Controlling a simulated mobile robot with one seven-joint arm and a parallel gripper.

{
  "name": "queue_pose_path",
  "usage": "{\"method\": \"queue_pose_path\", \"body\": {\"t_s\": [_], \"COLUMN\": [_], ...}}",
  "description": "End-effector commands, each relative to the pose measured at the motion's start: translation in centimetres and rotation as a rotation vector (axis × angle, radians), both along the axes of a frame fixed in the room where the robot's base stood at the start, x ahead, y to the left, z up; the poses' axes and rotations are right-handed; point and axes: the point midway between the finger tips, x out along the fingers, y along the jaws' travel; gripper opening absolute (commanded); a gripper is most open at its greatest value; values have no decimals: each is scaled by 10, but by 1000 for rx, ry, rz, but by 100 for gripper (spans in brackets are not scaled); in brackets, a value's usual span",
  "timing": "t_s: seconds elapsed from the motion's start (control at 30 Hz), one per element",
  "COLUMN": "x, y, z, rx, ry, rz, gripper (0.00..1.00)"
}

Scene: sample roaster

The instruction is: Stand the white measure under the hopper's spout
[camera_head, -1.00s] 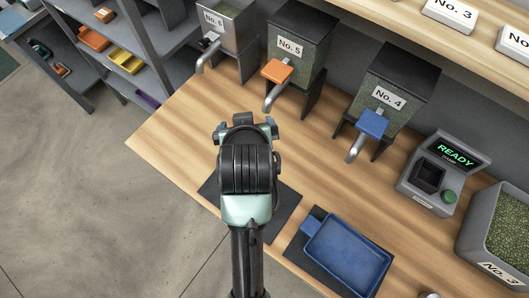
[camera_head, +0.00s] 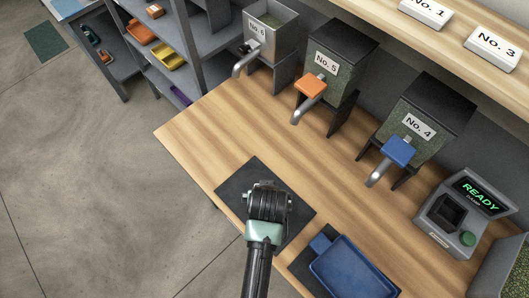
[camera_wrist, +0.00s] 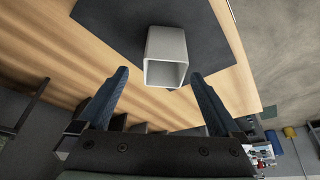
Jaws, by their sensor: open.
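The white measure (camera_wrist: 167,43) is a square-sided cup on the dark mat (camera_wrist: 105,22) in the wrist view, its square rim facing my gripper. In the head view my wrist is over the mat (camera_head: 238,190) and hides the measure and my fingers. Hoppers No. 6 (camera_head: 277,42), No. 5 (camera_head: 338,78) and No. 4 (camera_head: 425,130) stand along the back, spouts forward.
A blue tray (camera_head: 350,270) lies on another dark mat right of my wrist. A grey device reading READY (camera_head: 455,215) stands at the right. Bare wooden bench (camera_head: 225,130) lies between the mat and the hoppers. Shelves (camera_head: 190,75) stand at the back left.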

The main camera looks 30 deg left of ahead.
Motion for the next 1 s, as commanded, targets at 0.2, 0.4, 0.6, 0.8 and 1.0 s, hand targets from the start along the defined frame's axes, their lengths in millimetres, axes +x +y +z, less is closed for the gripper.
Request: {"method": "queue_pose_path", "body": {"t_s": [0.2, 0.4, 0.6, 0.8, 1.0], "x": [3, 10, 12, 12, 12], "y": [7, 11, 12, 12, 12], "z": [-19, -41, -48, -48, -48], "rx": [0, 0, 0, 0, 0], "ry": [2, 0, -2, -1, -1], "rz": [1, -1, 0, 0, 0], "gripper": [100, 100, 100, 96, 60]}}
